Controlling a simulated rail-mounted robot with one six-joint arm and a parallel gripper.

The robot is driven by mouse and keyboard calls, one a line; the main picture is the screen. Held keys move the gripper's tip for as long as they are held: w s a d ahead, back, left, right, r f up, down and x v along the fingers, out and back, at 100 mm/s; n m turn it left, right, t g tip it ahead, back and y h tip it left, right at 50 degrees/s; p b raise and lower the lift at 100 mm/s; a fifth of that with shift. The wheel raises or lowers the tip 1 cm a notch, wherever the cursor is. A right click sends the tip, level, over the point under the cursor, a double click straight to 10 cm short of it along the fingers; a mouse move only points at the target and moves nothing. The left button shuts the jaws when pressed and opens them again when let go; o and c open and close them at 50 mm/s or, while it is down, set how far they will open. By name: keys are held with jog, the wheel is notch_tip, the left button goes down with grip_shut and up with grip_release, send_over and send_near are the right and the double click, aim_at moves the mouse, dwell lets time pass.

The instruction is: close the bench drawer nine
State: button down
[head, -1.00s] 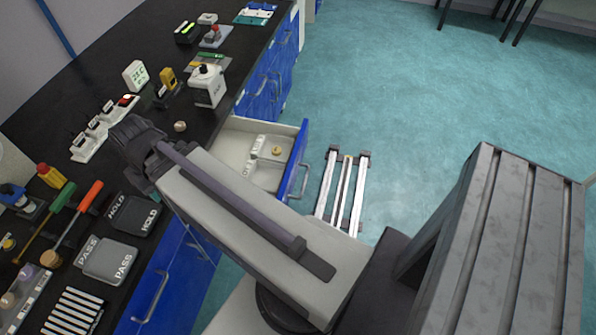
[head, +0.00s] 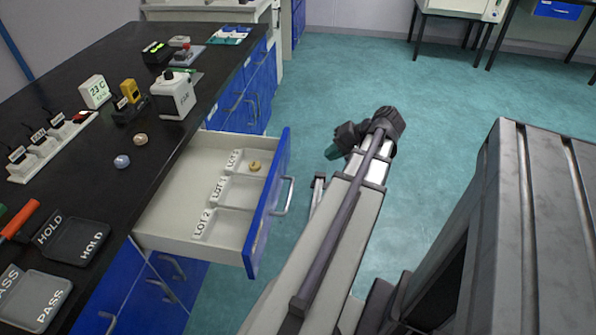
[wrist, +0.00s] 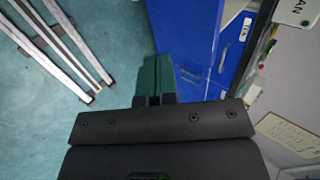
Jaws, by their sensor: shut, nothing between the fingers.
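The bench drawer (head: 187,243) stands pulled out from the black bench, with a blue front (head: 268,208) and a silver bar handle (head: 287,196).
The black bench top (head: 120,185) holds HOLD (head: 75,241) and PASS trays (head: 32,302), a white device (head: 173,97) and small instruments. Closed blue cabinets (head: 243,105) line its side. Metal rails (wrist: 60,45) lie on the floor. Teal floor (head: 450,110) is clear beyond my arm.

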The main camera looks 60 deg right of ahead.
aim_at(283, 169)
jog(key=b+x, duration=0.2)
jog(key=x, duration=0.2)
jog(key=w+r+b+x, duration=0.1)
jog(key=b+x, duration=0.1)
jog(key=x, duration=0.2)
jog(key=b+x, duration=0.2)
jog(key=x, duration=0.2)
jog(key=shift+w+a+r+b, duration=0.2)
jog(key=shift+w+a+b, duration=0.05)
jog(key=shift+w+b, duration=0.1)
jog(key=shift+w+a, duration=0.15)
jog(key=shift+w, duration=0.25)
jog(key=shift+w, duration=0.1)
